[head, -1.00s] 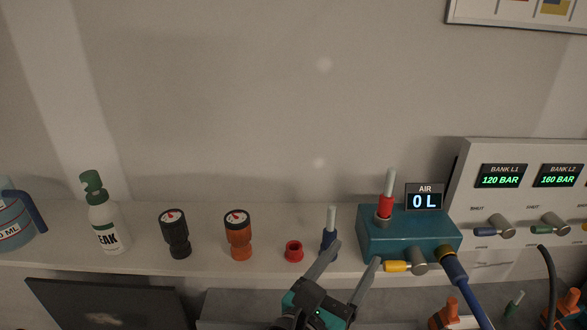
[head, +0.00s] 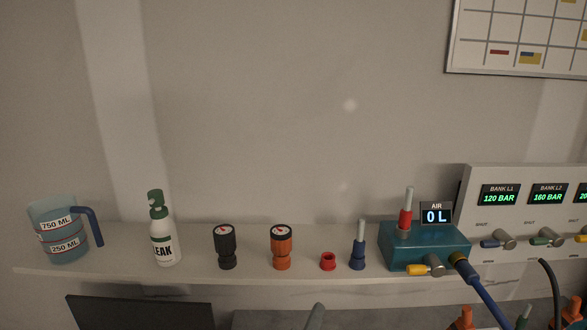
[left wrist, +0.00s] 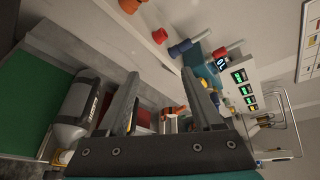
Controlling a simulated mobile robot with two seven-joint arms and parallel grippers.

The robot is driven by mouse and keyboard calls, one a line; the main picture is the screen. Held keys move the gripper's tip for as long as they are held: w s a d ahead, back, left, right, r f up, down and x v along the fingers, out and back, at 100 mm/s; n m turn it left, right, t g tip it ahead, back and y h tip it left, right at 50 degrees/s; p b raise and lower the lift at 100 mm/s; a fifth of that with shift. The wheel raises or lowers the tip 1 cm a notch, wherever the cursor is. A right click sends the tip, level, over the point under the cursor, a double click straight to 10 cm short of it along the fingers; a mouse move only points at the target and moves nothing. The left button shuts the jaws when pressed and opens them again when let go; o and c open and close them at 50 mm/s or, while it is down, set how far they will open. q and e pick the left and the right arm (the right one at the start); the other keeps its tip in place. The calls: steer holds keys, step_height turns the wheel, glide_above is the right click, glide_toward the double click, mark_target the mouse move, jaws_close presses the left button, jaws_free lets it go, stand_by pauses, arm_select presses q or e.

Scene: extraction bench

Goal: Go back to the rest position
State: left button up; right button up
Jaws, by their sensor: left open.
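My left gripper (left wrist: 160,92) is open and empty in the left wrist view. Its two dark fingers stand apart with nothing between them. In the head view only a grey tip, likely one of its fingers, shows at the bottom edge, below the shelf. The blue fitting with a pale stem (head: 358,255) stands upright on the shelf, apart from the gripper. The red ring (head: 328,261) lies to its left. My right gripper is in neither view.
The shelf (head: 120,272) carries a measuring jug (head: 62,235), a leak spray bottle (head: 163,240), a black gauge (head: 226,247), an orange gauge (head: 281,247) and a teal air block (head: 440,240). A bank panel (head: 530,180) stands right. In the left wrist view, a grey cylinder (left wrist: 75,110) lies nearby.

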arm_select(q)
steer(key=s+a+f+n+g+y, duration=0.2)
steer(key=s+a+f+n+g, duration=0.3)
steer(key=s+a+f+n, duration=0.6)
steer(key=s+a+f+n+g+y, duration=0.2)
steer(key=s+a+f+n+g, duration=0.6)
steer(key=n, duration=0.7)
step_height(320, 180, down, 31)
steer(key=s+d+t+b, duration=0.1)
steer(key=s+b, duration=0.2)
steer(key=b, duration=0.7)
steer(key=s+a+f+b, duration=0.1)
steer(key=s+f+b, duration=0.3)
steer(key=s+f, duration=0.3)
steer(key=s+a+f+g+b, duration=0.1)
steer(key=s+f+b, duration=0.4)
steer(key=f, duration=1)
steer(key=s, duration=0.2)
steer(key=shift+s+a+y, duration=0.25)
steer(key=shift+s+y, duration=0.05)
steer(key=shift+s, duration=0.05)
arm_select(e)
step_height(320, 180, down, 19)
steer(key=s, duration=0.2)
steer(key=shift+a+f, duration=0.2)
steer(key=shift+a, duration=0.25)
